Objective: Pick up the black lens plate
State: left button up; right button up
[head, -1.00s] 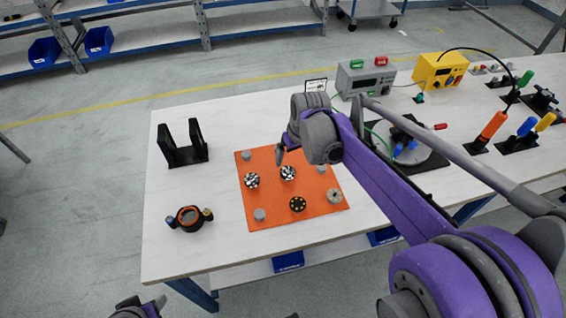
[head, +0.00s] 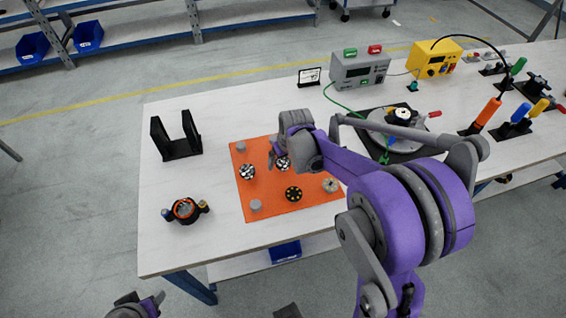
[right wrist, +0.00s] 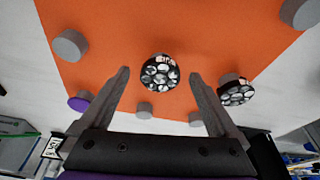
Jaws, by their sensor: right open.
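A round black plate with several clear lenses (head: 283,164) lies on the orange mat (head: 254,213); my right gripper partly covers it in the head view. A similar lens plate (head: 247,172) lies to its left. A black disc with yellow dots (head: 293,194) lies nearer the front. My right gripper (head: 273,161) is open and low over the mat. In the right wrist view, the first lens plate (right wrist: 160,72) shows between the open fingers, with nothing gripped. The other plate (right wrist: 236,90) shows outside the right finger. Part of my left arm's end (head: 137,305) shows at the bottom left; its jaws are unclear.
Grey cylinders (head: 255,205) and a pale ring (head: 330,185) stand on the mat. A black stand (head: 178,147) and a black-orange ring fixture (head: 185,210) are at left. A turntable (head: 400,132) and grey and yellow power units stand at right.

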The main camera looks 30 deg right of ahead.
jog(key=shift+r, duration=0.1)
jog(key=c, duration=1.4)
